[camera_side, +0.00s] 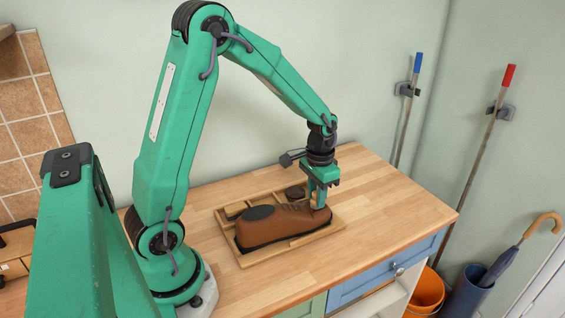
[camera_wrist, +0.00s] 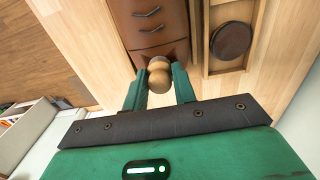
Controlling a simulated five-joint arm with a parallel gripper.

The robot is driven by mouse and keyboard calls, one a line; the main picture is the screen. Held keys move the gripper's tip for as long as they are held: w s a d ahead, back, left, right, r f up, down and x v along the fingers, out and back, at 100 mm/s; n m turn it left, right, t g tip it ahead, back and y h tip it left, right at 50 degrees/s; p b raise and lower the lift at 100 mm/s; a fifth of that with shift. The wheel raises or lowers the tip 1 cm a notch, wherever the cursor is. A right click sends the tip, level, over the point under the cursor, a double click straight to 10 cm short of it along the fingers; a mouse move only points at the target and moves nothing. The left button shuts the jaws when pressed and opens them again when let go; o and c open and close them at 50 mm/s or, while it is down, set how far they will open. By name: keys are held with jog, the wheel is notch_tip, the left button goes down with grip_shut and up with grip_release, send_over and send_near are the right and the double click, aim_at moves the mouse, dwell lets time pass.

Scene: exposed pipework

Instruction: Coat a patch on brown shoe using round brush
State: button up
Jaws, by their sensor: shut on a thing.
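The brown shoe (camera_side: 285,226) lies in a shallow wooden tray (camera_side: 245,262), its toe to the left in the side view. A dark oval patch (camera_side: 258,213) shows on top of its toe. In the wrist view, part of the shoe (camera_wrist: 158,40) with dark lace bars is at the top. My gripper (camera_side: 319,197) is low at the shoe's right end. In the wrist view, my gripper (camera_wrist: 158,85) is shut on the round wooden knob (camera_wrist: 159,72) of the round brush. Its bristles are hidden, so I cannot tell whether they touch the shoe.
A dark round tin (camera_wrist: 231,40) sits in a tray compartment beside the shoe. The wooden worktop (camera_side: 395,215) is clear to the right. Its edge is above blue drawers (camera_side: 385,270).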

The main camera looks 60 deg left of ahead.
jog(key=shift+d+r, duration=0.1)
jog(key=shift+d, duration=1.45)
notch_tip(320, 180, up, 8)
jog(key=shift+a, duration=0.2)
